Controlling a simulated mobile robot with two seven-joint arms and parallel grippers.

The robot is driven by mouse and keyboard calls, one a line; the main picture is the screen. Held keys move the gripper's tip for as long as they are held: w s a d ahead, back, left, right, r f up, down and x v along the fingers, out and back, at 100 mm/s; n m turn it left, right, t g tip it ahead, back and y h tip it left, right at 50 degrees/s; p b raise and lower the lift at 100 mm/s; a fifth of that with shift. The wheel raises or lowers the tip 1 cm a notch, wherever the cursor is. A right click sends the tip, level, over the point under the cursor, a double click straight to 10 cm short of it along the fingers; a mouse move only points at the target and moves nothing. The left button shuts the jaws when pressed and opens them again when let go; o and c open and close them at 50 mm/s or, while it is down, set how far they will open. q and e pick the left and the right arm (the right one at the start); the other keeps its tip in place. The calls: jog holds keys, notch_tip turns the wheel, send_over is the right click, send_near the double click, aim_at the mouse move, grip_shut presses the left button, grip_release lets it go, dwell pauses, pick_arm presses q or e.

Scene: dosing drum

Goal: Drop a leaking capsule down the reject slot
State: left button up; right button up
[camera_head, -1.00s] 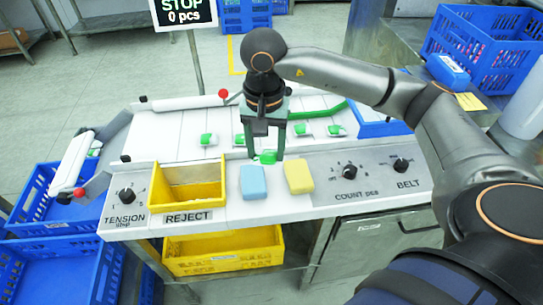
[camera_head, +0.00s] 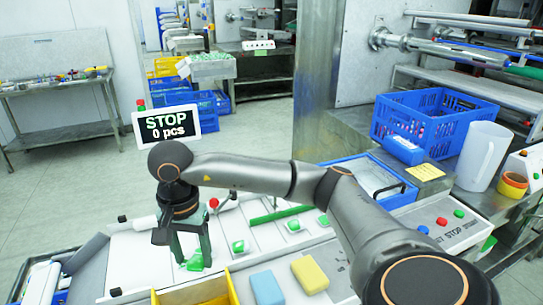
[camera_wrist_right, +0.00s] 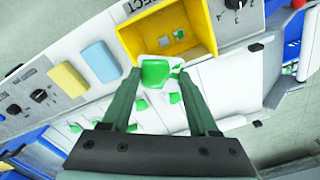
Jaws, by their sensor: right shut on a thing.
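My right gripper (camera_head: 190,262) is shut on a green-and-white capsule (camera_head: 195,261), held between its fingertips. The capsule also shows in the right wrist view (camera_wrist_right: 155,72), in front of the yellow reject box (camera_wrist_right: 205,22). In the head view the reject box (camera_head: 205,288) is cut off by the bottom edge, just below the gripper. A small green-and-white patch shows inside the box in the wrist view; I cannot tell what it is. Whether the held capsule leaks cannot be seen. My left gripper is not in view.
Several green-and-white pieces (camera_head: 238,247) lie on the white machine top. A blue block (camera_head: 267,288) and a yellow block (camera_head: 309,274) lie right of the box. A STOP sign (camera_head: 166,125) stands behind. A blue crate (camera_head: 432,125) and a jug (camera_head: 482,156) stand at right.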

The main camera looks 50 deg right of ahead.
jog(key=shift+w+a+f, duration=0.15)
jog(key=shift+w, duration=0.05)
notch_tip(320, 180, down, 6)
jog(key=b, duration=0.4)
jog(key=o, duration=1.4)
jog(key=shift+r, duration=0.25)
notch_tip(320, 180, up, 12)
jog(key=shift+r+p, duration=0.15)
jog(key=shift+p, duration=0.55)
